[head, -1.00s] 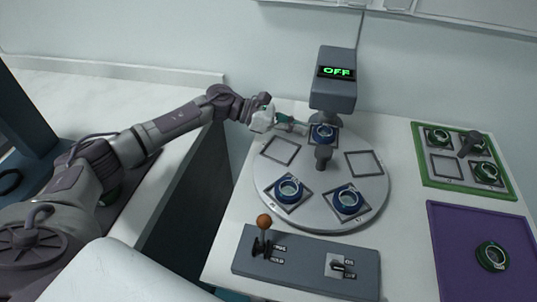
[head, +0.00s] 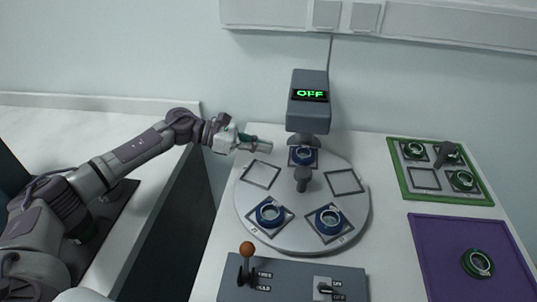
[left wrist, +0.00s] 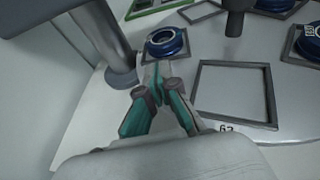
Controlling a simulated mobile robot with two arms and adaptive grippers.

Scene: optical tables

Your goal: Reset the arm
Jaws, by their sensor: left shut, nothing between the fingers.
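My left arm comes in from the left in the head view. Its gripper (head: 262,145) is near the back left edge of the round grey turntable (head: 300,235), left of the post with the OFF display (head: 310,95). The left wrist view shows its teal fingers (left wrist: 158,75) shut together with nothing between them. A blue ring (head: 304,156) sits in the square frame under the display head; in the left wrist view this ring (left wrist: 165,42) lies just beyond the fingertips. My right gripper is not in view.
Two more blue rings (head: 270,213) (head: 329,220) sit in the front frames; two frames are empty. A control panel (head: 290,284) with an orange-knobbed lever (head: 246,249) stands in front. A green-edged tray (head: 406,185) and purple mat (head: 430,250) with a green ring lie right.

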